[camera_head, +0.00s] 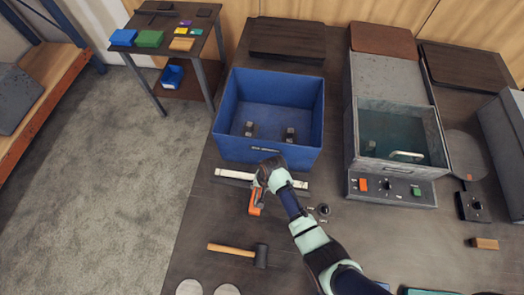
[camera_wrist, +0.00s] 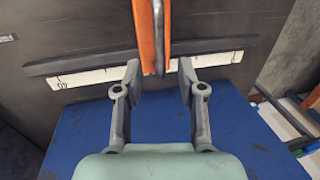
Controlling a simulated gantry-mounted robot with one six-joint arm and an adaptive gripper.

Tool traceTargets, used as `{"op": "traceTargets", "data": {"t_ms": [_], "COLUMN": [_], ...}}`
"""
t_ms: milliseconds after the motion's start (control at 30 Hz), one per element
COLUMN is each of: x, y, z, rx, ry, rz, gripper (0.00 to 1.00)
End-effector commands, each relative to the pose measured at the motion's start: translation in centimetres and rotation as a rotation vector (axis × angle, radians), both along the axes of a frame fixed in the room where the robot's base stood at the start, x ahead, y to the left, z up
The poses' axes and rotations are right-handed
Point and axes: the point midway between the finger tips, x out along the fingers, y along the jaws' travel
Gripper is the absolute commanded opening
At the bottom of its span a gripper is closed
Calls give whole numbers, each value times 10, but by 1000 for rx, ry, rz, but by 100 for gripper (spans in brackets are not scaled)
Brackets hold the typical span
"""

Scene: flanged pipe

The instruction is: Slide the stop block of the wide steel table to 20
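The stop block (camera_head: 255,203) is orange and sits at the near side of a dark rail with a white scale strip (camera_head: 232,173), on the wide steel table (camera_head: 190,250). In the wrist view the stop block (camera_wrist: 150,35) is orange with a grey metal strip, and it crosses the rail (camera_wrist: 90,62). My gripper (camera_head: 263,186) is over the rail by the block and partly hides it. In the wrist view my gripper (camera_wrist: 160,75) is open, its fingertips either side of the strip's lower end with gaps. The scale (camera_wrist: 80,78) is too small to read.
A blue bin (camera_head: 268,153) with two dark items stands just behind the rail. A mallet (camera_head: 238,250) lies in front. A grey tank (camera_head: 400,168) with a control panel stands right. A black knob (camera_head: 323,209) is right of my gripper. Bare tabletop lies left of the mallet.

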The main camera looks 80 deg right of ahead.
Motion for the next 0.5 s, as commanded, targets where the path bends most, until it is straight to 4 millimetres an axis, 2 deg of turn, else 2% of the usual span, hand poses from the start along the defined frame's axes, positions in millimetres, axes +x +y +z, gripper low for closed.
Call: {"op": "traceTargets", "data": {"t_ms": [100, 233, 367, 500], "x": [-6, -12, -15, -17], "y": [-2, -2, -2, -2], "z": [32, 60, 78, 84], "rx": [-4, -4, -2, -1], "ry": [-3, -2, -2, -1], "rz": [-2, -2, 0, 0], "gripper": [39, 39, 39, 39]}}
